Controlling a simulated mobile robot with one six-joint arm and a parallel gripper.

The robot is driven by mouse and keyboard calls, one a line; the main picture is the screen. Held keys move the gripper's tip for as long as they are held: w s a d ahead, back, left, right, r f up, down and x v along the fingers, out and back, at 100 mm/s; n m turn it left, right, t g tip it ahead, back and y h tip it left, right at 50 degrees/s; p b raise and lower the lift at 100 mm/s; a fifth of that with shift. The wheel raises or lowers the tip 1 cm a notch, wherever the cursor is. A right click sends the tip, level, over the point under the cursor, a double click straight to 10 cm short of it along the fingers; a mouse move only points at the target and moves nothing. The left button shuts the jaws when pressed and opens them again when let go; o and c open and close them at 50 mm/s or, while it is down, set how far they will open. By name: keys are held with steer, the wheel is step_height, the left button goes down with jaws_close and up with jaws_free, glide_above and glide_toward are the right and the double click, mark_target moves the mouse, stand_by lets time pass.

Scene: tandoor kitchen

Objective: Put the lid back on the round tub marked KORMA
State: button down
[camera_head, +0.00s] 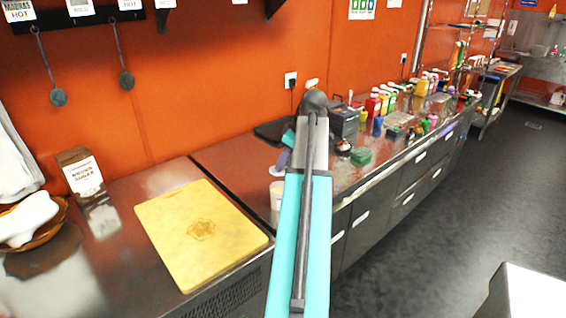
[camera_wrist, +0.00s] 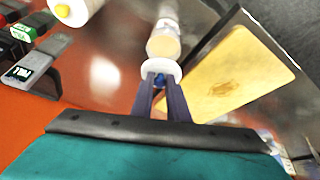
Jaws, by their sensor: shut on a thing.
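My gripper (camera_wrist: 160,98) is shut on the blue knob of a white round lid (camera_wrist: 149,69). Its purple fingers also show in the head view (camera_head: 283,161), left of my teal arm. A round tub with beige sides (camera_wrist: 163,46) is just beyond the lid in the wrist view. The lid overlaps the tub's near end there, and I cannot tell whether they touch. In the head view the pale tub (camera_head: 276,190) stands on the steel counter, partly hidden by my arm. No KORMA marking is readable.
A yellow cutting board (camera_head: 200,232) lies left of the tub. A brown sugar box (camera_head: 82,175) and a bowl (camera_head: 45,235) stand farther left. A dark appliance (camera_head: 343,120) and several bottles (camera_head: 385,100) are beyond my arm. A yellow-topped container (camera_wrist: 80,10) shows in the wrist view.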

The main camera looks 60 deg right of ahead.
mark_target(284, 171)
steer(key=shift+f, duration=0.2)
steer(key=shift+f+b, duration=1.5)
steer(key=shift+f, duration=0.55)
steer(key=shift+f+b, duration=0.3)
steer(key=shift+f, duration=0.65)
steer(key=shift+p, duration=0.35)
steer(key=shift+f, duration=0.15)
stand_by(1.6)
steer(key=c, duration=1.2)
jaws_free()
steer(key=shift+o, duration=0.2)
